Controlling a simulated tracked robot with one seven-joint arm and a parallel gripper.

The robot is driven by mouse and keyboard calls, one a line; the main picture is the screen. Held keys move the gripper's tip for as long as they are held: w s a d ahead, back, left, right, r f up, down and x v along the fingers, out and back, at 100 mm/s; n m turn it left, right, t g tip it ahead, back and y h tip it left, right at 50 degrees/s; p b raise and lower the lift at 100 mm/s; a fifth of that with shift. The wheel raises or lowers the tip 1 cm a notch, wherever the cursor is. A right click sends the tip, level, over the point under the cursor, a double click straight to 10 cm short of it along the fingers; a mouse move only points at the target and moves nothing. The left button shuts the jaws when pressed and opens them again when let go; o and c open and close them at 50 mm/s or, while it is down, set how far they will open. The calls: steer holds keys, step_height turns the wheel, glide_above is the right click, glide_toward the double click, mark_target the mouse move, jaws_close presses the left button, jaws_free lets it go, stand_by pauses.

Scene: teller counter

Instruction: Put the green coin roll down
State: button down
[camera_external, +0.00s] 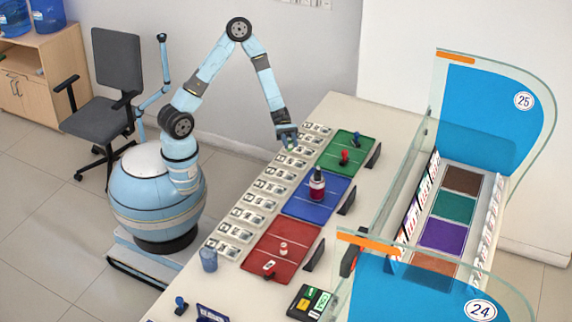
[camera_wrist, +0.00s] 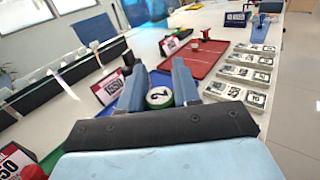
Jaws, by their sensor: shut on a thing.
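My gripper (camera_external: 288,138) is over the counter's left side, above the row of banknote stacks and just left of the green mat (camera_external: 329,168). It is shut on the green coin roll (camera_wrist: 159,97), a short round piece with a pale, marked end face, held between the two blue fingers in the wrist view. In the external view only a small green part of the roll (camera_external: 291,148) shows under the fingertips. The roll looks held above the counter; the exact gap is hard to tell.
Red and blue small objects (camera_external: 344,157) stand on the green mat. The red mat (camera_external: 265,243) holds small white and red items. Banknote stacks (camera_external: 254,202) line the left edge. Glass screens (camera_external: 398,190) rise at right.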

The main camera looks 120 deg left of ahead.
steer(key=w+d+m+g+h, duration=0.2)
steer(key=w+d+m+g, duration=0.15)
steer(key=d, duration=1.15)
steer(key=w+d+m+g+h, duration=0.2)
steer(key=d+g, duration=0.2)
steer(key=d, duration=1.1)
steer(key=s+d+m+g, duration=0.3)
steer(key=s+d+g, duration=0.15)
steer(key=d, duration=1.05)
steer(key=s+d+m+g, duration=0.2)
steer(key=s+d+g, duration=0.3)
steer(key=d, duration=1)
steer(key=shift+t+y, duration=0.4)
steer(key=shift+t, duration=0.3)
steer(key=w+d+f, duration=0.2)
steer(key=w+f, duration=0.1)
steer(key=w+d+f, duration=0.5)
steer(key=w+f, duration=0.1)
steer(key=shift+w+d+f, duration=0.2)
steer(key=shift+d, duration=0.2)
steer(key=shift+w+d+f, duration=0.15)
steer(key=shift+w+f, duration=0.05)
steer(key=shift+f, duration=0.1)
steer(key=shift+w+f, duration=0.1)
steer(key=shift+f, duration=1.5)
